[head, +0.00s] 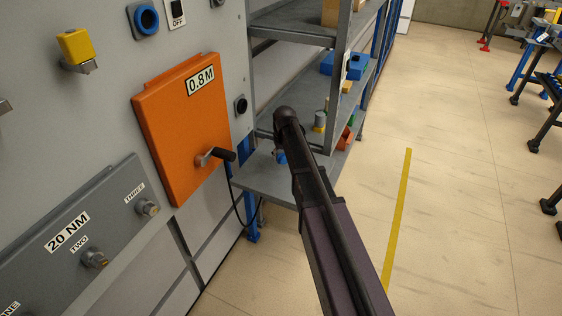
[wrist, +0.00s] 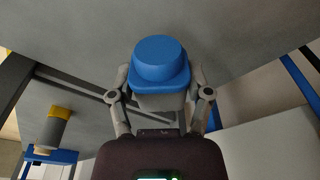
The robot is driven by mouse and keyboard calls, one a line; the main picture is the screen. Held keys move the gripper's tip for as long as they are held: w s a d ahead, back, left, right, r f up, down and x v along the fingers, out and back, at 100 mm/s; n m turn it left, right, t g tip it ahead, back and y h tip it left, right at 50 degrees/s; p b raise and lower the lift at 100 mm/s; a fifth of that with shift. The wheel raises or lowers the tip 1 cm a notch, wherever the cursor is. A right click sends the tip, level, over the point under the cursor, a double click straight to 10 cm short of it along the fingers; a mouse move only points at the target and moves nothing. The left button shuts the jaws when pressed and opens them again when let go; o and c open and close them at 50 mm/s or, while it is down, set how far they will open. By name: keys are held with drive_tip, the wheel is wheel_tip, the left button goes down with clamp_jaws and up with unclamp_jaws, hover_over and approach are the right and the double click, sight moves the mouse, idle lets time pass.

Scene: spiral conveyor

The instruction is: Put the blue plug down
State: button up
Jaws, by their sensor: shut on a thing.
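The blue plug (wrist: 162,62) has a round blue cap on a grey body and sits between the two fingers of my gripper (wrist: 160,92) in the wrist view. The fingers are closed on its grey body from left and right. In the head view a small blue patch (head: 281,157), apparently the plug, shows just left of my arm, over the lower grey shelf (head: 272,184). My arm hides most of my gripper there. I cannot tell whether the plug touches the shelf.
A grey cylinder with a yellow part (head: 320,121) stands on the shelf right of my arm. Blue bins (head: 350,66) are farther back. The orange box (head: 180,125) with a crank handle (head: 222,155) is at left, a cable hanging beside it.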

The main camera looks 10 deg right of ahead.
sight(281, 166)
drive_tip(key=shift+w, duration=0.15)
drive_tip(key=shift+w+f, duration=0.1)
drive_tip(key=shift+w, duration=0.55)
wheel_tip(281, 166, down, 4)
drive_tip(key=b, duration=0.3)
drive_tip(key=shift+r+b, duration=0.25)
drive_tip(key=shift+b, duration=0.1)
drive_tip(key=shift+f, duration=0.15)
drive_tip(key=o, duration=1.2)
drive_tip(key=r+p, duration=0.4)
drive_tip(key=s+r+p, duration=0.1)
drive_tip(key=r+p, duration=0.7)
drive_tip(key=shift+s+d+r, duration=0.1)
drive_tip(key=shift+s+r, duration=0.05)
drive_tip(key=shift+s, duration=0.2)
